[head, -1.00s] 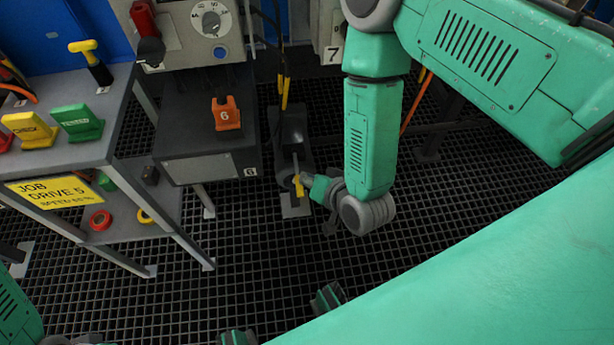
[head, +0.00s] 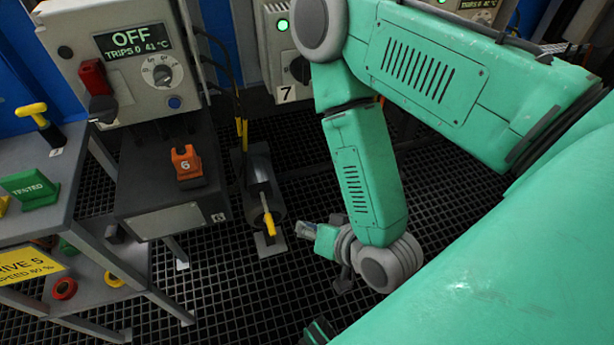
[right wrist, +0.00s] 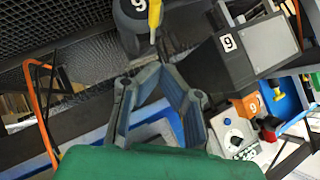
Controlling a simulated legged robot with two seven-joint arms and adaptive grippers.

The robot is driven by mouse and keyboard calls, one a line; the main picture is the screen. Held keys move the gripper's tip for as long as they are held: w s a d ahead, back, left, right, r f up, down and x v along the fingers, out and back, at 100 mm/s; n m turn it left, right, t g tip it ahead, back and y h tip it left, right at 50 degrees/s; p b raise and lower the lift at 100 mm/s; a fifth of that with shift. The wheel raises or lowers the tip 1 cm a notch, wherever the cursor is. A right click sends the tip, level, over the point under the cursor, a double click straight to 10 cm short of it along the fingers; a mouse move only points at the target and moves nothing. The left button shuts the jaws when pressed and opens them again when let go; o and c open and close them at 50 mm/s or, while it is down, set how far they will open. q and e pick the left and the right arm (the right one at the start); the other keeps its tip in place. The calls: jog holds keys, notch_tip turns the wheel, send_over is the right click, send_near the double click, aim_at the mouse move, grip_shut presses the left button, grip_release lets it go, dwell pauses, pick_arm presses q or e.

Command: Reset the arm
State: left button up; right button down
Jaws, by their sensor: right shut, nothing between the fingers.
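My right arm reaches down from the upper right in the head view. Its gripper (head: 306,230) is shut and empty, to the right of the yellow lever (head: 267,222) on the dark motor unit (head: 262,180), with a gap between them. In the right wrist view the fingers (right wrist: 158,78) come together with nothing between them. My left gripper is not in view.
A control panel (head: 122,78) reads OFF, with a red switch (head: 94,78) and a dial. An orange block (head: 186,163) marked 6 sits on the dark cabinet below. A grey bench (head: 84,158) with a green tag stands at left. Grating floor lies open below the gripper.

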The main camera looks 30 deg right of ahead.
jog(key=shift+s+r, duration=0.25)
jog(key=shift+s, duration=0.1)
dwell(0.3)
jog(key=s+d+f+n+g+h+p, duration=0.2)
jog(key=s+d+n+g+p, duration=0.2)
jog(key=s+d+n+g, duration=0.2)
jog(key=s+d+g, duration=0.2)
jog(key=s+g, duration=0.2)
jog(key=s, duration=0.2)
jog(key=shift+f+n+p, duration=0.25)
jog(key=shift+n+p, duration=0.05)
jog(key=shift+p, duration=0.1)
jog(key=shift+w, duration=0.1)
dwell(0.3)
